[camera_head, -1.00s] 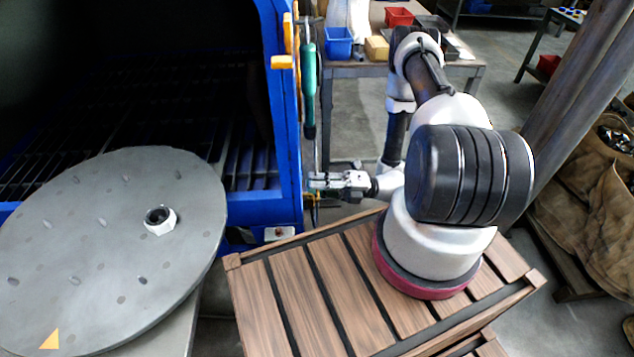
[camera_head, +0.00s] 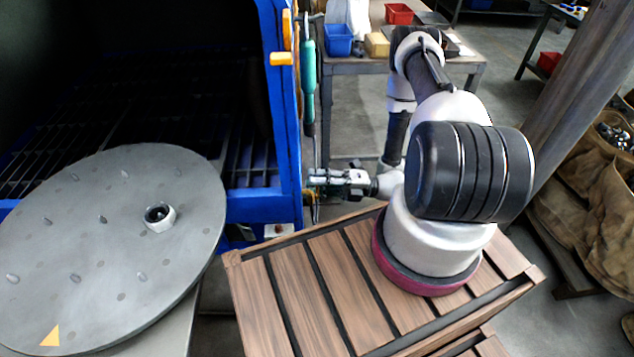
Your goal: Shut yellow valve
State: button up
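My gripper (camera_head: 315,182) is beside the right side of the blue cabinet, low down, below the green cylinder (camera_head: 308,80). It is small and seen from the side, so I cannot tell whether its fingers are open or shut. A small yellow-orange part (camera_head: 309,197) shows just under the fingertips; it may be the yellow valve, and I cannot tell if they touch. Higher up, yellow-orange pieces stick out at the cabinet's edge: an upright one (camera_head: 287,28) and a short horizontal one (camera_head: 281,59).
The blue cabinet (camera_head: 291,150) stands open with a dark grate inside. A round grey plate (camera_head: 110,240) is at left. A table with blue (camera_head: 338,40) and red bins (camera_head: 399,14) is behind.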

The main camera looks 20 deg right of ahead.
jog(key=v, duration=1.2)
jog(key=shift+d, duration=0.1)
